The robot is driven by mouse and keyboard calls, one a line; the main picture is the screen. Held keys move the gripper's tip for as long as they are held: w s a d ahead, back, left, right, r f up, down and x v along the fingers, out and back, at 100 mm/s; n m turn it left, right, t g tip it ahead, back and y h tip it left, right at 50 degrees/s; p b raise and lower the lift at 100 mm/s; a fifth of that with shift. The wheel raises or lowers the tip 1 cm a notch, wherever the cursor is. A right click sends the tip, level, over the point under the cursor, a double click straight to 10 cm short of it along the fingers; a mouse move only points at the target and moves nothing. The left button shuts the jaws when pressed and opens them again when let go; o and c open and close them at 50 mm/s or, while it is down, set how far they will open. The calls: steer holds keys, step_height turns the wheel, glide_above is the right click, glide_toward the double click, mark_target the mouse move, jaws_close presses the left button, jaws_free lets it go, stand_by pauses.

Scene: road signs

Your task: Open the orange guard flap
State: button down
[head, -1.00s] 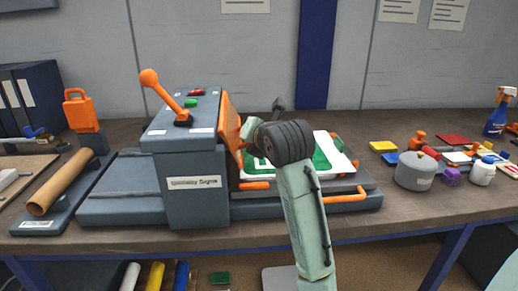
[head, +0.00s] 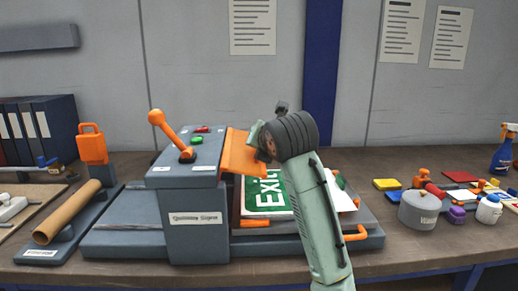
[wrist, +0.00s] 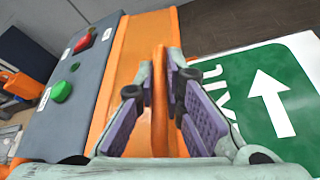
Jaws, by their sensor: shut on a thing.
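The orange guard flap (head: 243,155) is on the right side of the grey press (head: 190,200), tilted up and outward over the bed. In the wrist view the flap (wrist: 135,60) runs beside the press housing, with an upright orange tab (wrist: 160,100) on it. My gripper (wrist: 160,105) is shut on this tab, with a purple pad on each side. In the head view my gripper (head: 262,143) is at the flap's outer edge, and my wrist hides part of it. A green and white exit sign (head: 268,195) lies on the bed below the flap.
An orange lever (head: 168,130) and a green button (head: 197,140) are on top of the press. A grey pot (head: 418,211), a spray bottle (head: 503,150) and small coloured items stand at the right. A brown roll (head: 68,211) lies at the left.

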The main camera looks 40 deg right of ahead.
steer(key=shift+w+a+r+n+h, duration=0.1)
steer(key=shift+a+r+n+h, duration=0.1)
steer(key=shift+r+n+h, duration=0.55)
steer(key=shift+w+a+r+n+g+p, duration=0.15)
steer(key=shift+a+r+n+g+p, duration=0.15)
steer(key=shift+r+n+p, duration=0.15)
steer(key=shift+w+a+r+n+g+p, duration=0.2)
steer(key=shift+r+n+g, duration=0.1)
steer(key=shift+r, duration=0.2)
steer(key=shift+h, duration=0.25)
steer(key=c, duration=2)
jaws_free()
steer(key=shift+o, duration=0.2)
steer(key=v, duration=1.2)
